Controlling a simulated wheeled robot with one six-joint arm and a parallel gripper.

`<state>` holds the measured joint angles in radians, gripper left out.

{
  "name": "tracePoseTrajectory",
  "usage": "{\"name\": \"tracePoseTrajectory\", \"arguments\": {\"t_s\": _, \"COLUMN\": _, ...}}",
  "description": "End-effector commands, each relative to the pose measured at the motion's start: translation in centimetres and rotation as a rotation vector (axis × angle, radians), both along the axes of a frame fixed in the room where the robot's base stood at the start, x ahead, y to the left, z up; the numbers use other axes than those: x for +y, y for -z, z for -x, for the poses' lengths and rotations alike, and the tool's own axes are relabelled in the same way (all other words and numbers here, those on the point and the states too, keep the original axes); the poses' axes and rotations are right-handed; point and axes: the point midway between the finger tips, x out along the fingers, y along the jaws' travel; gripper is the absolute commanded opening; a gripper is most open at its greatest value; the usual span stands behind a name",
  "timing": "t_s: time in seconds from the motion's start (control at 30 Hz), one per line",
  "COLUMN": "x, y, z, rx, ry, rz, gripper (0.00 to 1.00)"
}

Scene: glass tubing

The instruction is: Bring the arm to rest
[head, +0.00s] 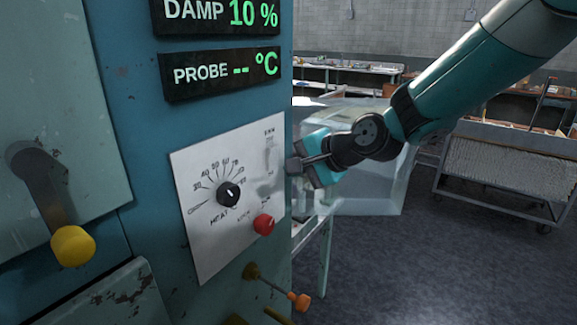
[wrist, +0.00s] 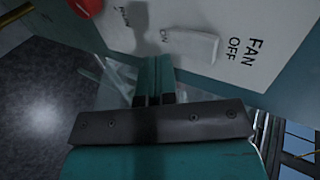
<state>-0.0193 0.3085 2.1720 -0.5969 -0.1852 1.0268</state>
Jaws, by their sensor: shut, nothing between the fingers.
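My arm reaches in from the upper right in the head view. My gripper (head: 290,167) is beside the right edge of the white control panel (head: 205,255) on the blue cabinet. In the wrist view my gripper (wrist: 154,72) is shut and empty, its fingers together in front of the panel. A pale rocker switch (wrist: 190,46), labelled FAN, OFF and ON, is close by in that view. I cannot tell whether the fingertips touch the panel.
The panel carries a black heat dial (head: 228,192) and a red knob (head: 263,224). A yellow-knobbed lever (head: 72,245) and an orange-ended handle (head: 298,300) stick out from the cabinet. A clear box (head: 375,190) is behind my gripper. A trolley (head: 510,165) stands right; open floor lies between.

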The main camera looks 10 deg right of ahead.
Motion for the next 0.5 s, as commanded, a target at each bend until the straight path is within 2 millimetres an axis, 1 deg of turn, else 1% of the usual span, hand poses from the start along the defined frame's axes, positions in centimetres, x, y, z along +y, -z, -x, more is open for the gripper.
{"name": "tracePoseTrajectory", "arguments": {"t_s": 0.03, "x": -0.6, "y": 0.6, "z": 0.7, "rx": 0.008, "ry": 0.001, "rz": 0.003, "gripper": 0.00}}
{"name": "tracePoseTrajectory", "arguments": {"t_s": 0.1, "x": -1.8, "y": -0.6, "z": 1.8, "rx": 0.002, "ry": 0.003, "rz": 0.004, "gripper": 0.00}}
{"name": "tracePoseTrajectory", "arguments": {"t_s": 0.3, "x": -4.2, "y": -2.9, "z": 4.7, "rx": 0.007, "ry": 0.002, "rz": 0.006, "gripper": 0.00}}
{"name": "tracePoseTrajectory", "arguments": {"t_s": 0.5, "x": -5.6, "y": -4.2, "z": 6.4, "rx": 0.012, "ry": -0.001, "rz": 0.007, "gripper": 0.00}}
